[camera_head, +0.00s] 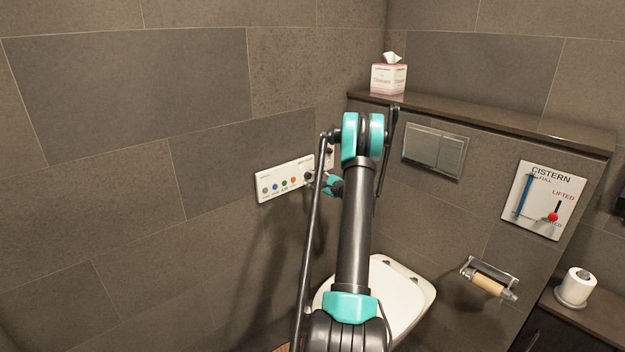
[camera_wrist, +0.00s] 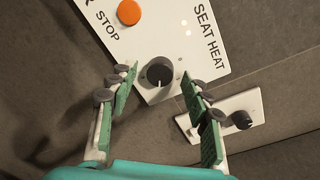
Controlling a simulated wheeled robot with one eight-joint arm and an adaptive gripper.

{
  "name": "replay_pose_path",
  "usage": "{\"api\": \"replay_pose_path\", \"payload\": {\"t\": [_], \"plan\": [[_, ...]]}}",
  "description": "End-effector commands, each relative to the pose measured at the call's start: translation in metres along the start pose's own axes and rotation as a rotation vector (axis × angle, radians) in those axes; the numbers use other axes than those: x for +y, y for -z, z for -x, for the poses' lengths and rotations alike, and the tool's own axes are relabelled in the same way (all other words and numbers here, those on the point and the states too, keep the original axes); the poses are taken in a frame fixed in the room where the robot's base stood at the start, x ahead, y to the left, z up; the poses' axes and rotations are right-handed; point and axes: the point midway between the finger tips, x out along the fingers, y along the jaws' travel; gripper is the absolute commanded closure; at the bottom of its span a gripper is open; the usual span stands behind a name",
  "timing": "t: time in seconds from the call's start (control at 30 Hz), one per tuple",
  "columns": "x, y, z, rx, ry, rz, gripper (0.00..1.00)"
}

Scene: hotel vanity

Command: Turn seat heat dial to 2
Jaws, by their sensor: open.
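The seat heat dial (camera_wrist: 160,72) is a round black knob on a white control panel (camera_wrist: 152,28), under the words SEAT HEAT, in the wrist view. A light pointer mark shows on the knob's lower part; a small 0 is printed near its upper right. Other numbers are too small or hidden to read. My gripper (camera_wrist: 155,85) is open, with one green-padded finger on each side of the dial and gaps between. In the head view my gripper (camera_head: 325,183) is at the right end of the panel (camera_head: 283,180), partly hidden by my arm.
An orange button (camera_wrist: 129,12) marked STOP is beside the dial. A second white plate (camera_wrist: 238,107) with a black knob (camera_wrist: 241,119) is close to the right finger. A toilet (camera_head: 400,290), flush plate (camera_head: 435,150) and cistern panel (camera_head: 535,220) are to the right.

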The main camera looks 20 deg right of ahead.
Motion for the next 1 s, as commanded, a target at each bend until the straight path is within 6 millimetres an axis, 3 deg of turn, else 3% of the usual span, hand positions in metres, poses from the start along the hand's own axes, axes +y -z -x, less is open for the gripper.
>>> {"api": "replay_pose_path", "payload": {"t": [0.6, 0.8, 1.0], "plan": [[-0.001, 0.001, 0.104, 0.002, 0.002, 0.000, 0.51], [0.000, 0.001, 0.117, 0.001, 0.001, 0.000, 0.51], [0.000, 0.000, 0.118, 0.001, 0.000, 0.000, 0.51]]}}
